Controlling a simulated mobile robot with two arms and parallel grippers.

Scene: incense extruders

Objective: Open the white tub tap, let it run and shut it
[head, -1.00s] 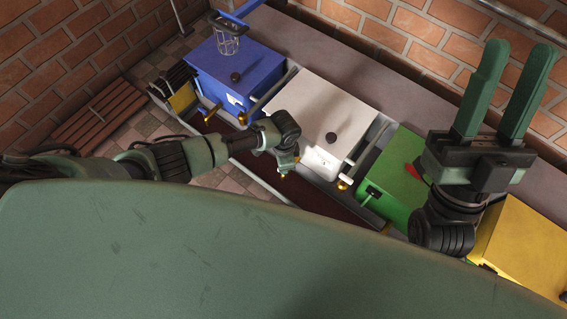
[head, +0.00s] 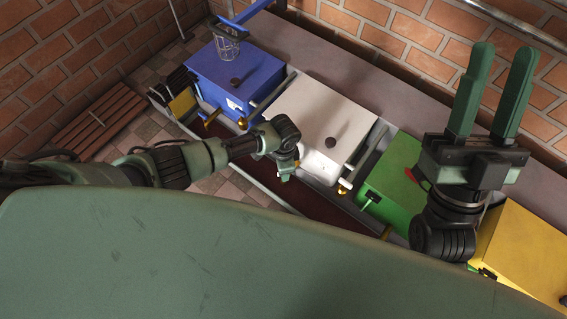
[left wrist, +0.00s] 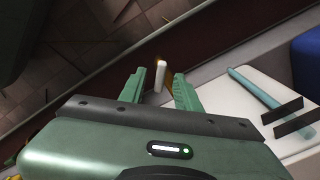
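The white tub (head: 318,105) stands between a blue and a green tub, with a dark round knob on its top. It also shows in the left wrist view (left wrist: 232,105). My left gripper (head: 285,170) is low at the tub's front; it hides what lies behind it in the head view. In the left wrist view, its fingers (left wrist: 160,82) are apart, with a small white tap lever (left wrist: 161,76) between them and gaps on both sides. An orange-brown part shows at the lever's far end. My right gripper (head: 505,60) is open and empty, pointing up at the right.
The blue tub (head: 232,75), green tub (head: 392,180) and yellow tub (head: 520,255) share the grey bench with the white one. A wire-caged holder (head: 228,45) stands over the blue tub. A slatted wooden bench (head: 105,120) is at the left, and brick walls enclose the place.

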